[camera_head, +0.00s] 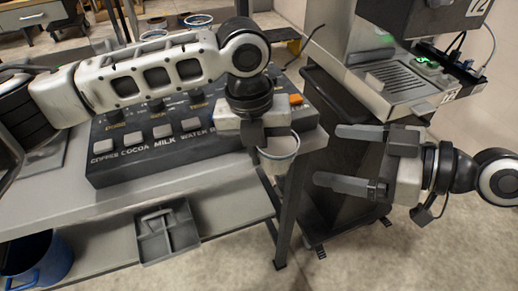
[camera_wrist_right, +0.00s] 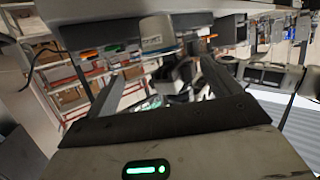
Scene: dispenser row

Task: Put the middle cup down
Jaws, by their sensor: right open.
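A pale cup (camera_head: 281,152) is at the right front corner of the table, partly hidden behind my left gripper (camera_head: 262,130). The left gripper points down right at the cup; its grip on the cup is not clear. I cannot tell whether the cup rests on the table. A white cup (camera_wrist_right: 157,34) also shows in the right wrist view. My right gripper (camera_head: 345,158) is open and empty, right of the table, its fingers pointing left towards the cup and apart from it.
A dark dispenser panel (camera_head: 140,172) with labelled buttons fills the table top (camera_head: 110,202). More cups (camera_head: 197,20) stand at the back. A coffee machine (camera_head: 385,85) on a dark stand is at right.

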